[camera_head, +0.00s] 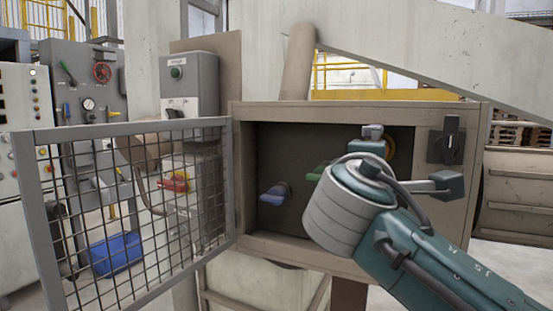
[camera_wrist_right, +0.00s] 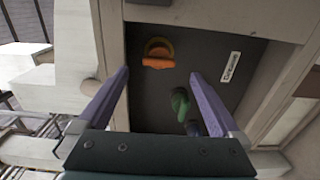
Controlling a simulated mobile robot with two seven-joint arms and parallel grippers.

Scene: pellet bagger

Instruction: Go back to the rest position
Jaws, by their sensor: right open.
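My right gripper (camera_wrist_right: 160,75) is open in the right wrist view, its two purple fingers apart with nothing between them. It points into an open cabinet box (camera_head: 360,108). Beyond the fingertips, an orange knob (camera_wrist_right: 158,63) with a yellow ring is on the dark back panel. A green knob (camera_wrist_right: 180,103) and a partly hidden blue knob (camera_wrist_right: 193,129) sit below it. In the head view, my right arm (camera_head: 430,255) crosses the front of the box and its fingers cannot be made out. The blue knob (camera_head: 275,194) shows left of my wrist. My left gripper is not in view.
A mesh door (camera_head: 130,130) stands swung open left of the box. A black rotary switch (camera_head: 450,140) is on the box's right front. A grey control box (camera_head: 190,85) stands behind the door. A blue bin (camera_head: 116,252) shows through the mesh.

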